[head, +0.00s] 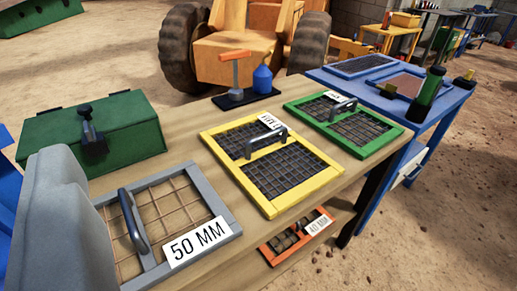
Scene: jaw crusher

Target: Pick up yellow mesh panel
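The yellow mesh panel (270,168) lies flat on the wooden bench top, in the middle of the head view. It has a yellow frame, dark mesh in two halves and a grey bar handle (266,141) across its middle. A white label (272,122) sits by its far edge, its text too small to read surely. Nothing is touching the panel from above. A large grey rounded shape and some blue at the left edge may be part of my arm. No gripper fingertips show.
A grey-framed panel (177,172) marked 50 MM lies to the left, a green-framed panel (310,107) to the right. An orange panel (276,246) marked 40 MM is on a lower shelf. A green box (135,150), blue bottle (262,77) and blue table (445,105) stand around.

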